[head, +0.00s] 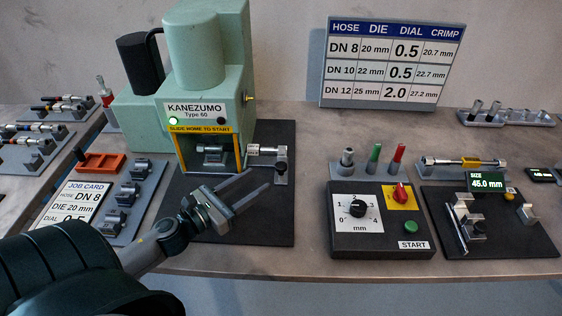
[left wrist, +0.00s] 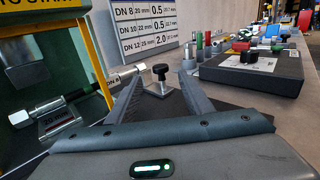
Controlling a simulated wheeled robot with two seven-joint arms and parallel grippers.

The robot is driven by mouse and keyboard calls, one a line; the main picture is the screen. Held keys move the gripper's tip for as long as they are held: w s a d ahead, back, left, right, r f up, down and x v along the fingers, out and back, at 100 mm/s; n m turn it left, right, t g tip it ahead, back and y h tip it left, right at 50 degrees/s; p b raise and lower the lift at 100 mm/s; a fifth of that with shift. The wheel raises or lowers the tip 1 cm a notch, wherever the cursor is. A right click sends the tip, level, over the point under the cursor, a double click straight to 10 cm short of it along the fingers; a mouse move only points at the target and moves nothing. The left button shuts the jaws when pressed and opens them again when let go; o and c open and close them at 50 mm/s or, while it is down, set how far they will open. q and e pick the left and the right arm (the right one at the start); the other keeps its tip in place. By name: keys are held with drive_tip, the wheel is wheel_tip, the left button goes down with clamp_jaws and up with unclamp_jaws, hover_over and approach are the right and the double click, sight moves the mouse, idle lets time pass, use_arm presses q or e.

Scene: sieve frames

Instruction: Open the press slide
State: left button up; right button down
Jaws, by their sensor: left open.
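The green press (head: 205,75) stands at the back left with a yellow-edged opening under a "SLIDE HOME TO START" label. A hose piece with metal ends (head: 262,150) reaches from a die block in the opening out to the right. The slide's black knob (head: 281,165) sits on a small metal block right of the opening; the knob also shows in the left wrist view (left wrist: 160,71). My left gripper (head: 259,179) is open and empty, in front of the knob. In the left wrist view the knob appears between the fingertips, beyond them and not visibly touched. My right gripper is not seen.
A control box (head: 382,243) with dial, red switch and green START button stands to the right. A gauge plate (head: 490,235) lies beyond it. A job card (head: 77,203) and a die rack (head: 126,205) stand left. The table between press base and control box is clear.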

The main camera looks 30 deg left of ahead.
sight(277, 168)
use_arm(q)
drive_tip(key=p+x, duration=0.3)
drive_tip(key=x, duration=0.6)
drive_tip(key=shift+r, duration=0.1)
drive_tip(key=shift+p+x, duration=0.3)
drive_tip(key=shift+x, duration=0.45)
drive_tip(key=shift+d, duration=0.1)
drive_tip(key=shift+c, duration=0.5)
clamp_jaws()
drive_tip(key=shift+f, duration=0.2)
